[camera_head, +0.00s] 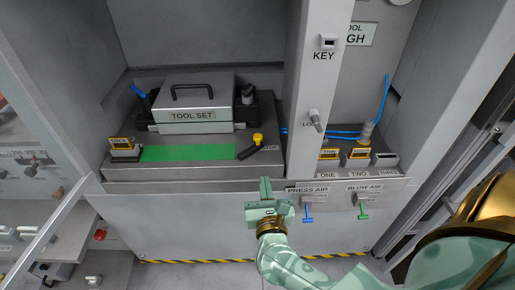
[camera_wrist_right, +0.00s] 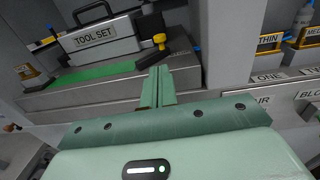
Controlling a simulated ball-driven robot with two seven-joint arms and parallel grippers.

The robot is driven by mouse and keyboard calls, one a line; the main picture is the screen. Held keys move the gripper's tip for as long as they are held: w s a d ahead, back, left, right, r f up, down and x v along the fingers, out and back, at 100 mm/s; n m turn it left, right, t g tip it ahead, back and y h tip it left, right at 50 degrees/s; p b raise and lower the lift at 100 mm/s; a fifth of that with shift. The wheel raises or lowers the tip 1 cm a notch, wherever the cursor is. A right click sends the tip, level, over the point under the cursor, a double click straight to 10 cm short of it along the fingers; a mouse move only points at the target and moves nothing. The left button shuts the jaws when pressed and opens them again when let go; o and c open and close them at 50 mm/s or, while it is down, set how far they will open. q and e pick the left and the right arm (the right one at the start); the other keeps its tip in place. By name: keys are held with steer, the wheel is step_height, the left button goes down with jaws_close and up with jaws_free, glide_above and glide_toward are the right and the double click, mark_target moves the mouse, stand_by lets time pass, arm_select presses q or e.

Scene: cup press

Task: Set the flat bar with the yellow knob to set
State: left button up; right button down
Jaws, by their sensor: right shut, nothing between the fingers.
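The flat bar (camera_head: 247,152) is dark and lies at the right end of the green strip, slanting up to the right. Its yellow knob (camera_head: 258,138) stands at the bar's upper right end, and shows in the right wrist view (camera_wrist_right: 159,41) too. The word beside the bar is only partly readable. My right gripper (camera_head: 266,184) is shut and empty, in front of the ledge and below the bar. In the right wrist view its fingers (camera_wrist_right: 158,74) are together, apart from the knob. My left gripper is not in view.
A grey tool set box (camera_head: 193,115) stands behind the green strip (camera_head: 187,153). Right of the bar rises a grey post (camera_head: 308,100). Blue and green valve handles (camera_head: 308,213) sit on the front panel. An open glass door stands at the left.

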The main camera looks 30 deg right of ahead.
steer(key=b, duration=0.1)
glide_toward(259, 140)
steer(key=x, duration=0.7)
steer(key=shift+a+f, duration=0.1)
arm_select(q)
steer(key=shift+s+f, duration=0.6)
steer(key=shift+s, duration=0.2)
arm_select(e)
steer(key=shift+s, duration=0.1)
